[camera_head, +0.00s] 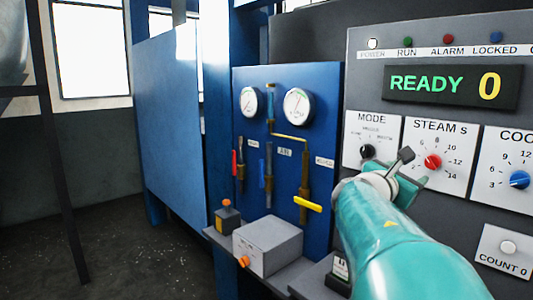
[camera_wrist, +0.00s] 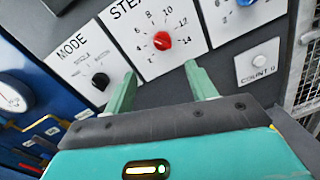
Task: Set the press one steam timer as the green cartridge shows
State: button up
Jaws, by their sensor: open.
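The STEAM S panel (camera_head: 436,135) is white, with a red knob (camera_head: 432,161) and a printed scale that includes 6, 8, 10, 12 and 14. In the wrist view the red knob (camera_wrist: 162,41) lies just beyond my fingertips, roughly centred between them. I cannot tell which number its pointer marks. My gripper (camera_wrist: 163,75) is open and empty, with one teal finger on each side and no visible contact with the knob. In the head view my gripper (camera_head: 408,172) is left of and below the knob. I cannot make out a green cartridge in either view.
A black MODE knob (camera_head: 367,151) is left, and a blue knob (camera_head: 519,180) and COUNT 0 button (camera_head: 508,247) are right. The display (camera_head: 453,86) reads READY 0. A blue gauge panel (camera_head: 285,150) with valves and a grey box (camera_head: 268,245) stand further left.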

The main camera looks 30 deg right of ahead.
aim_at(430, 163)
jog(key=d, duration=0.9)
jog(key=w+d, duration=0.1)
jog(key=d, duration=0.4)
jog(key=shift+s+a, duration=0.1)
jog(key=c, duration=1)
jog(key=shift+o, duration=0.2)
jog(key=shift+m, duration=0.4)
jog(key=m, duration=0.6)
jog(key=shift+m, duration=0.4)
jog(key=m, duration=0.4)
jog(key=shift+t+y, duration=0.3)
jog(key=shift+y, duration=0.1)
jog(key=shift+m, duration=1.8)
